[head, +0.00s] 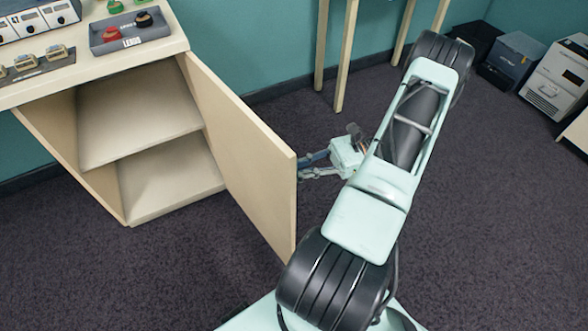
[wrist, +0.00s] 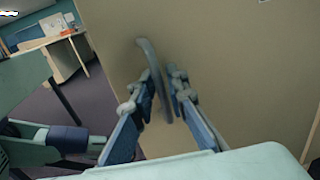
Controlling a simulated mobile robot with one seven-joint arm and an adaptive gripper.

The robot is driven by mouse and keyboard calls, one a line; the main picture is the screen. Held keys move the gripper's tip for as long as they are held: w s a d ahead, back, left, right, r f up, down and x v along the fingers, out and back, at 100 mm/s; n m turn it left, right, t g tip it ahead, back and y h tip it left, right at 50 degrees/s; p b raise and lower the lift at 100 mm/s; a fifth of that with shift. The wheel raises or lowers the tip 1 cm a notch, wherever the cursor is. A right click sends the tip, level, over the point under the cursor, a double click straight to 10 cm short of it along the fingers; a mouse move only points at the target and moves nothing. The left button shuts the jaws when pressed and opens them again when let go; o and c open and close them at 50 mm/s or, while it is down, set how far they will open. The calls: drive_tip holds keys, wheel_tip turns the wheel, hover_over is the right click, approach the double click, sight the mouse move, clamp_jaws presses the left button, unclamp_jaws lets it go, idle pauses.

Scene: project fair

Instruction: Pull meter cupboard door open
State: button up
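The meter cupboard door (head: 245,160) stands wide open, swung out from the right side of the pale wooden cupboard (head: 60,135). In the wrist view the door's outer face (wrist: 225,75) fills most of the picture. A grey curved bar handle (wrist: 152,65) stands on it. My gripper (head: 304,167) is at the door's outer side, its fingertips partly hidden by the door edge. In the wrist view my gripper's fingers (wrist: 161,82) are parted, with the lower part of the handle between them. A gap shows beside the handle; firm contact is not clear.
The cupboard's inside shows one shelf (head: 140,125) and looks empty. A grey tray (head: 130,30) and meters stand on its top. Table legs (head: 345,60) stand behind my arm. Dark boxes (head: 515,60) and a white machine (head: 558,80) sit at the right. Carpet in front is clear.

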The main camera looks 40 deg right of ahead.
drive_tip(key=shift+d, duration=0.1)
drive_tip(key=v, duration=1.2)
idle(0.4)
